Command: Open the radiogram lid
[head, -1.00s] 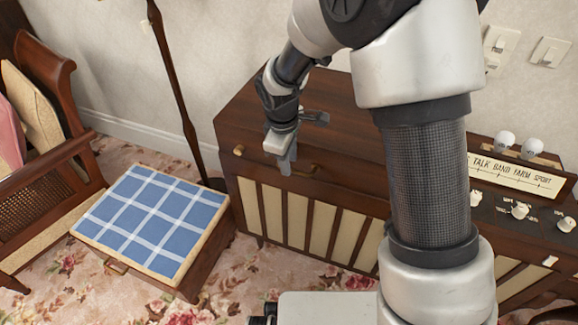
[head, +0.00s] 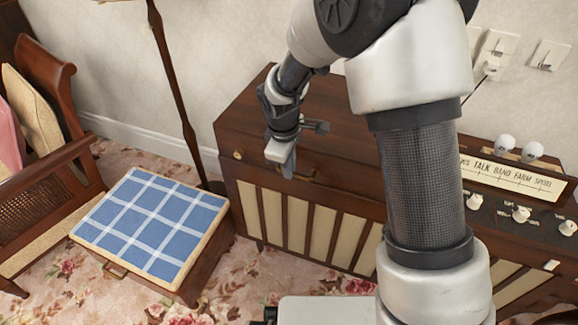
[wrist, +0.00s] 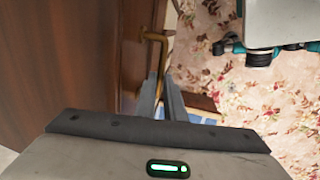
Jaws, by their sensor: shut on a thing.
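The radiogram is a dark wooden cabinet with cream slats on its front (head: 300,220). Its lid (head: 240,112) is the brown wooden top and looks down flat. A brass handle (head: 314,173) sits at the upper front edge, and its curved bar (wrist: 157,37) shows in the wrist view. My gripper (head: 286,168) is at the left part of this handle, shut on it, with its fingers pointing down. In the wrist view the two fingers (wrist: 160,98) are close together around the bar. The exact contact is partly hidden by the fingers.
A stool with a blue checked cushion (head: 150,220) stands left of the cabinet. A thin lamp pole (head: 172,85) rises behind it. A wooden chair (head: 50,170) is at far left. Knobs and a tuning dial (head: 512,178) are at the right. The wall is behind.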

